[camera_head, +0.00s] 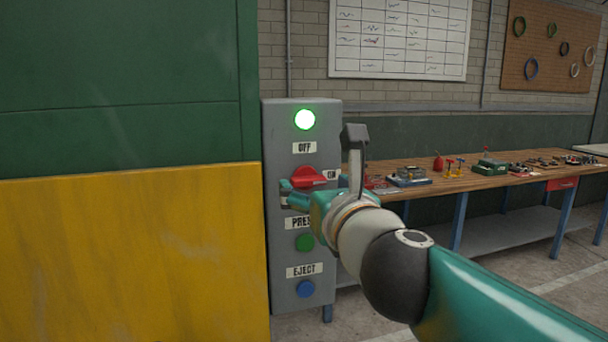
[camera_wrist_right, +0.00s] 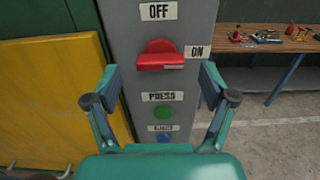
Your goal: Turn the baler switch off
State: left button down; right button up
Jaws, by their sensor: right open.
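The baler switch is a red rotary knob (camera_head: 309,177) on a grey control panel (camera_head: 278,230). Its handle points sideways toward the ON label (camera_head: 331,175); the OFF label (camera_head: 304,147) is above it. A green lamp (camera_head: 305,119) is lit at the panel's top. In the wrist view the red knob (camera_wrist_right: 160,56) lies between and beyond my open fingers. My right gripper (camera_head: 290,192) is open and empty, just in front of the panel near the knob; the arm hides part of the panel. My left gripper is not in view.
Below the knob are a green PRESS button (camera_head: 305,242) and a blue EJECT button (camera_head: 305,289). A yellow and green machine wall (camera_head: 130,250) stands left of the panel. A workbench (camera_head: 455,186) with tools and parts runs behind on the right.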

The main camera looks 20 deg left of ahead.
aim_at(308, 180)
jog(key=shift+p+x, duration=0.3)
jog(key=shift+x, duration=1.1)
